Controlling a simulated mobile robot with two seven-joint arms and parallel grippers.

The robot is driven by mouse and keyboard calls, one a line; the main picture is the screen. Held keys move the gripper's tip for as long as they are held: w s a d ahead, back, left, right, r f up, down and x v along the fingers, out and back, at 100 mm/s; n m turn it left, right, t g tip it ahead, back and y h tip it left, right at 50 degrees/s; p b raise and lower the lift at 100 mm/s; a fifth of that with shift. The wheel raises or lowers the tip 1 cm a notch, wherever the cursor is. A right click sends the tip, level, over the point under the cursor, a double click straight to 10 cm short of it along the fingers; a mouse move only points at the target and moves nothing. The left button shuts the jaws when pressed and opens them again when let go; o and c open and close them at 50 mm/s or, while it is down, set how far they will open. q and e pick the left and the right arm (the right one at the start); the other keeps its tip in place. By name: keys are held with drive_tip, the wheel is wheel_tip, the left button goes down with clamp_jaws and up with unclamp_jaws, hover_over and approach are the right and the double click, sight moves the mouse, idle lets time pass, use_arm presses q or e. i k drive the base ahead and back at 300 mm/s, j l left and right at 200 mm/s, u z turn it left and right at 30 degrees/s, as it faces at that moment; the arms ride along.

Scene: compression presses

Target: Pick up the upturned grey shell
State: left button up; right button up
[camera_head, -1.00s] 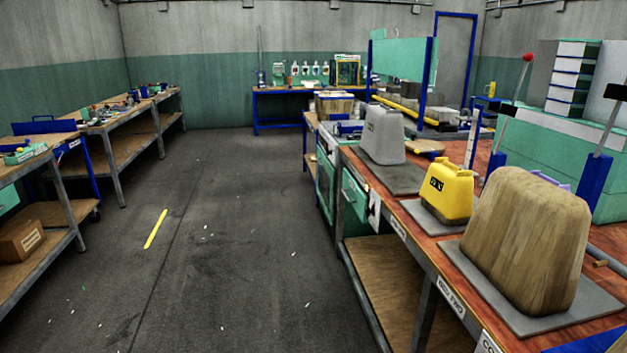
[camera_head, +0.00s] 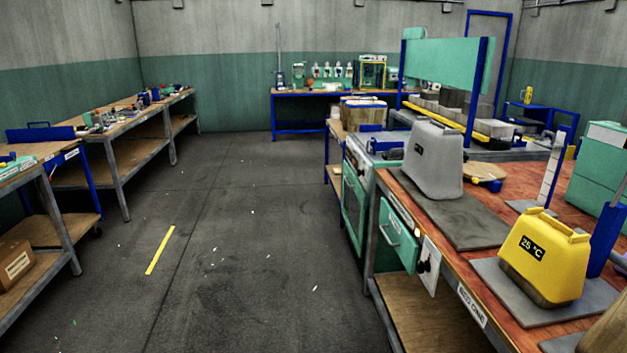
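The grey shell (camera_head: 434,165) stands on the bench at the right. It is wider at the bottom than at the top and has a small dark label on its left face. It rests on a flat dark grey plate (camera_head: 470,229) on the red-brown bench top. Its far side is hidden. Neither of my grippers is in view.
A yellow case (camera_head: 546,262) reading 25 °C stands on a grey plate nearer to me. A wooden block (camera_head: 606,330) is cut off at the lower right. The bench (camera_head: 412,206) has a teal drawer. The floor (camera_head: 255,230) left of it is clear.

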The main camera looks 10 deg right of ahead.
sight(433, 158)
drive_tip(key=i, duration=1.2)
drive_tip(key=i+j+z, duration=0.1)
drive_tip(key=i+z, duration=0.15)
drive_tip(key=i, duration=0.3)
drive_tip(key=i+j+z, duration=0.15)
drive_tip(key=i+z, duration=0.15)
drive_tip(key=i, duration=0.2)
drive_tip(key=i+j+z, duration=0.8)
drive_tip(key=i, duration=0.15)
